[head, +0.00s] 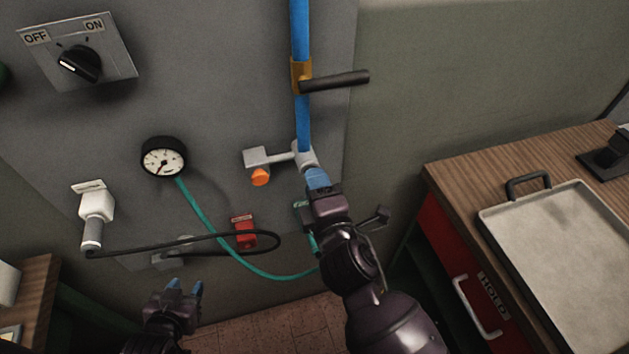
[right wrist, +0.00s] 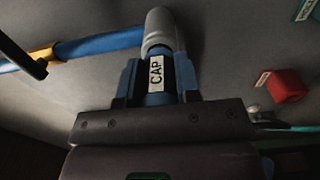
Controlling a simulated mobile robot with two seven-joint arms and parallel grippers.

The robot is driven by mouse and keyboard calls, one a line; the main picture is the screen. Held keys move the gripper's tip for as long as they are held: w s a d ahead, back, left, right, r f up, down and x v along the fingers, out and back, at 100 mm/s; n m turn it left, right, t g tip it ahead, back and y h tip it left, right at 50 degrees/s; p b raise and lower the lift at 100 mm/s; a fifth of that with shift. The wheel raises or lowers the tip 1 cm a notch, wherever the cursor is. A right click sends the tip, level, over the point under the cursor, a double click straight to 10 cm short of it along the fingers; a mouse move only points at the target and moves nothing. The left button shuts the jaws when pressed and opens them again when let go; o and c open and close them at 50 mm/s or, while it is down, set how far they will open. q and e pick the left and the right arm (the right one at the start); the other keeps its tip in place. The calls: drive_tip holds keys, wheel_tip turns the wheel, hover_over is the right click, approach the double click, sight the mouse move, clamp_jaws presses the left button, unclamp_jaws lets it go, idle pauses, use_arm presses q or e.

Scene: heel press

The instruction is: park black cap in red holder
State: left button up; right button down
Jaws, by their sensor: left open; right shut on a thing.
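My right gripper (head: 317,178) is shut on the black cap at the lower end of the blue pipe. In the right wrist view the cap (right wrist: 156,88), with a white CAP label, sits between the blue fingers and meets the grey pipe end (right wrist: 159,30). I cannot tell whether it is still seated there. The gripper hides the cap in the head view. The red holder (head: 244,232) is on the grey panel, lower left of the right gripper; it also shows in the right wrist view (right wrist: 287,85). My left gripper (head: 185,288) is open and empty, low in the head view.
A black cable (head: 205,238) and a teal hose (head: 225,248) hang near the red holder. A orange knob (head: 261,177) is left of the right gripper. A wooden counter with a tray (head: 560,250) stands right.

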drive_tip(key=shift+v, duration=1.15)
drive_tip(key=v, duration=0.2)
drive_tip(key=shift+s+d+p, duration=0.1)
drive_tip(key=shift+s+p, duration=0.2)
drive_tip(key=shift+s, duration=0.05)
drive_tip(key=shift+s+d, duration=0.1)
drive_tip(key=shift+s, duration=0.1)
drive_tip(key=shift+s, duration=0.2)
idle(0.3)
